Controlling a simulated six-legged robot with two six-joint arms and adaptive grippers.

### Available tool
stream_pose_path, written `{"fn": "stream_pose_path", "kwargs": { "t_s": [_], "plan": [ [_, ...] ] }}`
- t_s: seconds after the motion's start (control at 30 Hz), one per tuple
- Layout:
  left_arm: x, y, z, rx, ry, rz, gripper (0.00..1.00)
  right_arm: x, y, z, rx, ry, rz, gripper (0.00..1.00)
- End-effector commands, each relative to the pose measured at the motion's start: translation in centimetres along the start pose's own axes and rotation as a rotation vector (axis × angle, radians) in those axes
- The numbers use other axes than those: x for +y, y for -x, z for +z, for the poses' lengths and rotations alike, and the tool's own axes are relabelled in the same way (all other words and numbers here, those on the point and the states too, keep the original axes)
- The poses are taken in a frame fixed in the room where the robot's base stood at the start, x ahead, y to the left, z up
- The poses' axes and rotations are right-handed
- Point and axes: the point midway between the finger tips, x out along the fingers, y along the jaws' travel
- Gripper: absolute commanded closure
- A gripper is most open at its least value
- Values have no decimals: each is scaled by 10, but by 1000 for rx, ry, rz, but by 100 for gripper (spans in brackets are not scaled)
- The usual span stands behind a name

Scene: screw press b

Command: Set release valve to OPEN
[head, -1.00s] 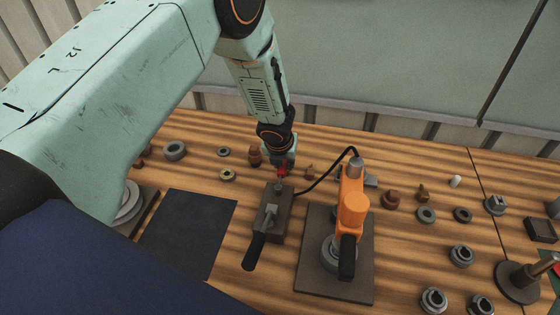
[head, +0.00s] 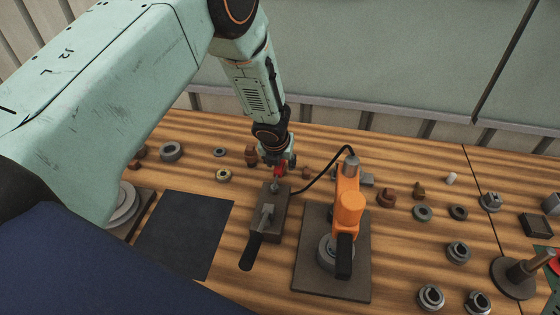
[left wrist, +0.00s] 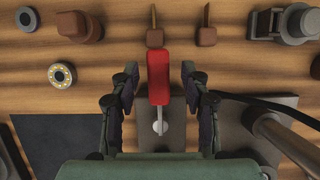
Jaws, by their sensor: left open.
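The release valve's red lever (left wrist: 158,77) lies between the two spread fingers of my left gripper (left wrist: 157,88) in the left wrist view. Gaps show on both sides of the lever, so the fingers do not visibly touch it. In the head view the red lever (head: 280,170) shows just below my left gripper (head: 278,163), at the far end of the grey pump block (head: 270,213). The lever's grey stem ends in a round pivot (left wrist: 159,127) on the block. The gripper partly hides the lever in the head view. My right gripper is not in view.
The orange press (head: 349,205) stands on a dark plate to the right, joined to the block by a black hose (head: 320,177). The black pump handle (head: 251,252) points toward me. A dark mat (head: 186,232) lies left. Several rings and fittings are scattered around.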

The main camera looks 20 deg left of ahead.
Motion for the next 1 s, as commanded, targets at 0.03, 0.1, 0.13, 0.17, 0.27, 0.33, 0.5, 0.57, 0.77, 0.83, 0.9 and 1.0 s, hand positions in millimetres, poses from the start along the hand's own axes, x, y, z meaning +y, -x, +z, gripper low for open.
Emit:
{"fn": "stream_pose_path", "kwargs": {
  "t_s": [0.03, 0.1, 0.13, 0.17, 0.27, 0.33, 0.5, 0.57, 0.77, 0.83, 0.9, 1.0],
  "plan": [
    [0, 0, 0, 0, 1, 0, 54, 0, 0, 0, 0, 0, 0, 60],
    [0, 0, 0, 0, 1, 0, 54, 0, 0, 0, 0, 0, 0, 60],
    [0, 1, 0, 0, 1, 0, 54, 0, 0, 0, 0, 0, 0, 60],
    [0, 2, 0, 0, 1, 0, 54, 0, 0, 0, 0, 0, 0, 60],
    [0, 10, 1, -1, 0, 0, 54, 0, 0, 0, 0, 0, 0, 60],
    [0, 20, 1, -2, 1, 0, 54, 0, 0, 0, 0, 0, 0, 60],
    [0, 53, 2, -3, 0, 0, 54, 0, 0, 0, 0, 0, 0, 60],
    [0, 65, 1, -3, 2, 0, 54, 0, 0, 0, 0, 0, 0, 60],
    [0, 98, 1, -2, 2, 0, 54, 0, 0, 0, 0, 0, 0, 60],
    [0, 104, 0, -1, 2, 1, 54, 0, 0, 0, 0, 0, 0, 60],
    [0, 110, 1, -1, 1, 1, 54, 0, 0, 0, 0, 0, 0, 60],
    [0, 116, 0, -1, 1, 1, 54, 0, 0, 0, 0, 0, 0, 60]
  ]
}}
